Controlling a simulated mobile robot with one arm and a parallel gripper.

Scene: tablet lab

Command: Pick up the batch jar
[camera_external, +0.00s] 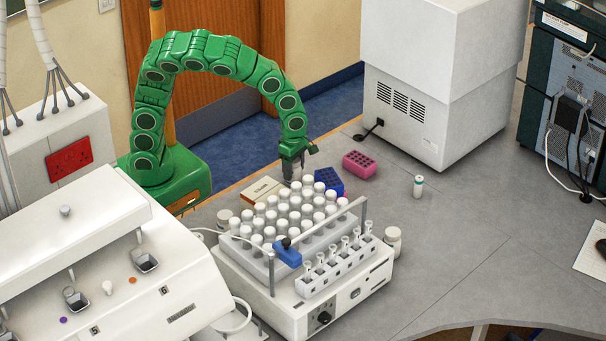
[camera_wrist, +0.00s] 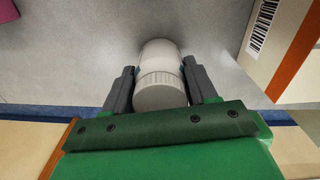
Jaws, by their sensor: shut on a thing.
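My gripper (camera_external: 292,168) reaches down at the back of the bench, behind the rack of white-capped bottles. In the wrist view my gripper (camera_wrist: 158,88) has its two dark fingers on either side of a white jar (camera_wrist: 160,90) with a ribbed lid, and is shut on it. I take this to be the batch jar; no label on it can be read. The jar's lid end faces my palm. In the external view the held jar is mostly hidden by the gripper and bottles, so its height above the bench is unclear.
A flat box (camera_external: 262,190) lies just left of my gripper; its barcode side (camera_wrist: 266,22) shows in the wrist view. Blue (camera_external: 329,181) and pink (camera_external: 359,163) racks stand to the right. The rack of white-capped bottles (camera_external: 262,222) is close in front. The right bench is mostly clear around a small vial (camera_external: 418,187).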

